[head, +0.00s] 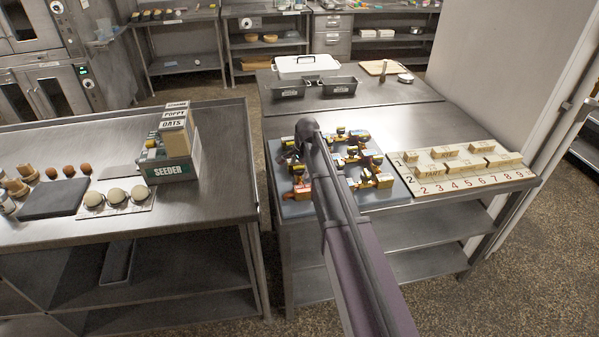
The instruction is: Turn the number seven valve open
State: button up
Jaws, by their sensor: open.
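Several small valves (376,181) in orange, yellow, red and black sit in rows on a blue-grey board (400,196) on the right-hand steel table. Their numbers are too small to read, so I cannot tell which is number seven. My gripper (297,148) is over the left rear part of the board, at the far end of my arm. It is open. My arm and gripper hide part of the board and some valves. I cannot tell whether the fingers touch a valve.
Right of the board lies a pale numbered board (435,190) with wooden blocks. Behind are dark tins (340,86) and a white lidded dish (306,66). A wall stands at right.

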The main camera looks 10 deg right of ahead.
dwell(0.3)
jog(key=c, duration=1.1)
jog(key=shift+c, duration=0.2)
jog(key=shift+n, duration=0.4)
jog(key=n, duration=0.3)
jog(key=shift+g+y, duration=0.3)
jog(key=shift+y, duration=0.1)
jog(key=n, duration=0.5)
jog(key=shift+w+g, duration=0.1)
jog(key=shift+g, duration=0.3)
jog(key=n+g, duration=0.1)
jog(key=n, duration=0.3)
jog(key=shift+n+y, duration=0.3)
jog(key=n+g, duration=0.1)
jog(key=n, duration=0.3)
jog(key=shift+n, duration=0.3)
